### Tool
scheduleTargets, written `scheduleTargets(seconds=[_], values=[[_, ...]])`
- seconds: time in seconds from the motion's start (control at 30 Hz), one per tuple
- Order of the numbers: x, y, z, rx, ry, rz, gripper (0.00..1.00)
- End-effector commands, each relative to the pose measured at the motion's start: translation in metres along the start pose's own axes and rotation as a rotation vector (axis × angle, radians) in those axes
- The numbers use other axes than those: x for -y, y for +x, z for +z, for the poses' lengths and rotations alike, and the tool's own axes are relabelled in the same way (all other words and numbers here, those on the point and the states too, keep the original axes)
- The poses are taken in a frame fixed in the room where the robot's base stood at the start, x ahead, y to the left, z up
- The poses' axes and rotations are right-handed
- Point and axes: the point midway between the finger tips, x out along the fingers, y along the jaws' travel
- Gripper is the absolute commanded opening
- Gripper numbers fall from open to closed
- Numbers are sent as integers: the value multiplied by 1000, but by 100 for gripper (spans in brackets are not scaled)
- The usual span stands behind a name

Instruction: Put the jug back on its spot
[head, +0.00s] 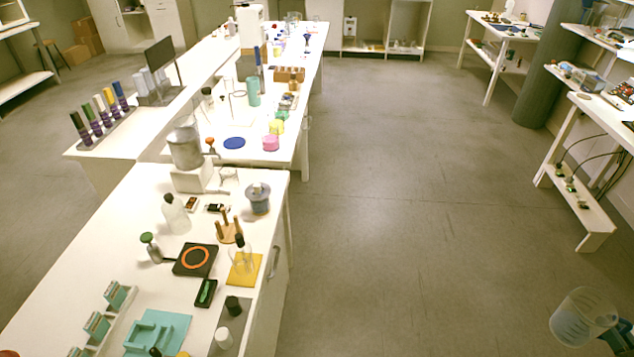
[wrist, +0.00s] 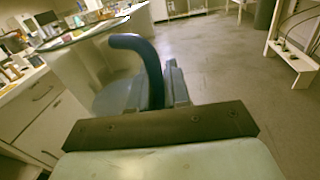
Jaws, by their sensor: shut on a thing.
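A clear jug (head: 577,322) with bluish markings is held in the air at the bottom right of the head view, away from the benches and over open floor. In the wrist view its clear round wall and rim (wrist: 78,38) fill the upper left. My gripper (wrist: 150,92) is shut on the jug's dark blue curved handle (wrist: 140,45). In the head view only part of the gripper (head: 617,335) shows at the right edge. Which place is the jug's spot, I cannot tell.
The near bench (head: 112,225) is crowded: a yellow mat (head: 238,280) with clear glassware, a wooden peg stand (head: 229,232), a black plate with an orange ring (head: 195,259). Wide free floor (head: 400,200) lies right of the benches. A white shelf unit (head: 580,212) stands at right.

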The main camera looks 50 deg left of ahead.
Motion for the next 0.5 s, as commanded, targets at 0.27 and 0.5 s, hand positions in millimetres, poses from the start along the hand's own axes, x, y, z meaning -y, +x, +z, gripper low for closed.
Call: scheduleTargets(seconds=[0.27, 0.5], values=[[0, 77, -3, -5, -4, 78, 0], [-12, 148, -5, -10, -7, 144, 0]])
